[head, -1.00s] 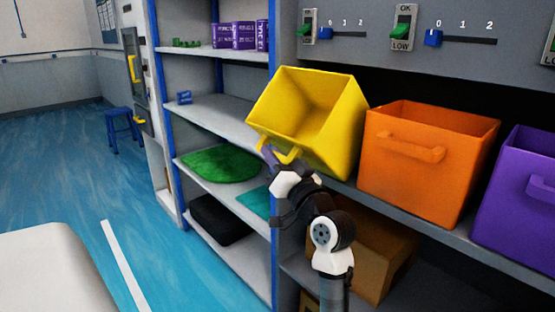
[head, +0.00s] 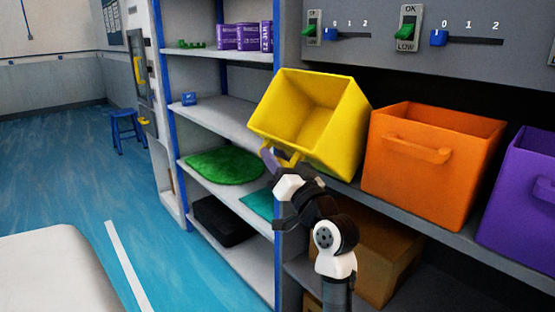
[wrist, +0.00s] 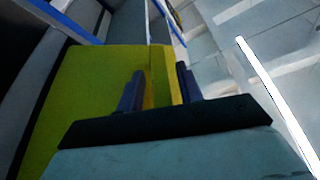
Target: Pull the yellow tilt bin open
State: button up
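The yellow tilt bin (head: 315,120) is tipped forward on the shelf, its open mouth facing out and its inside empty. Its handle (head: 292,158) is on the lower front edge. My gripper (head: 271,161) is at the left end of this handle, in front of the bin. In the wrist view, the two dark fingers of my gripper (wrist: 160,88) stand apart with yellow showing between them, and the yellow bin (wrist: 85,95) fills the area behind. Whether the fingers touch the handle is hard to see.
An orange bin (head: 430,165) and a purple bin (head: 525,205) stand upright to the right. A brown box (head: 375,255) is on the shelf below. A shelf rack with a green mat (head: 225,166) is left of the bin. Blue floor (head: 60,190) is open at left.

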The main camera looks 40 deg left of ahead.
jog(key=b+v, duration=0.2)
jog(key=v, duration=1.1)
jog(key=shift+d+f, duration=0.2)
jog(key=shift+d, duration=0.15)
